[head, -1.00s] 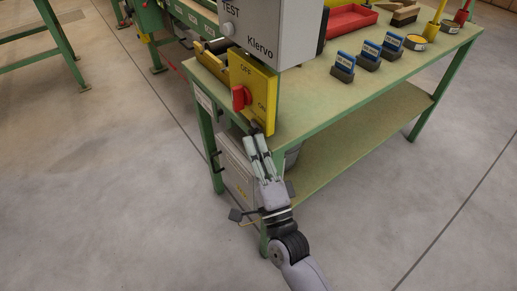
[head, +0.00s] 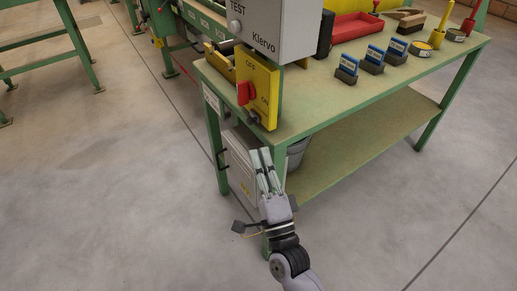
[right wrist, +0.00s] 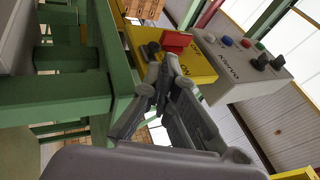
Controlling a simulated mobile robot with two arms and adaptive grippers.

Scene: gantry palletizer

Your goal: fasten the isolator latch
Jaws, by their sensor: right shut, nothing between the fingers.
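The isolator is a yellow panel (head: 262,82) marked OFF and ON, with a red handle (head: 243,93), at the near left corner of the green bench. A small dark piece, likely the latch (head: 254,119), sits at the panel's lower edge; its exact position is too small to tell. My right gripper (head: 260,151) is shut and empty, just below that dark piece and apart from it in the head view. In the right wrist view the shut fingers (right wrist: 160,82) point toward the yellow panel (right wrist: 198,68) and red handle (right wrist: 176,41). My left gripper is out of view.
A grey Klervo control box (head: 275,28) stands above the panel. Blue-labelled blocks (head: 372,60) and a red tray (head: 350,33) are on the bench top (head: 318,95). A light grey cabinet (head: 240,168) is below.

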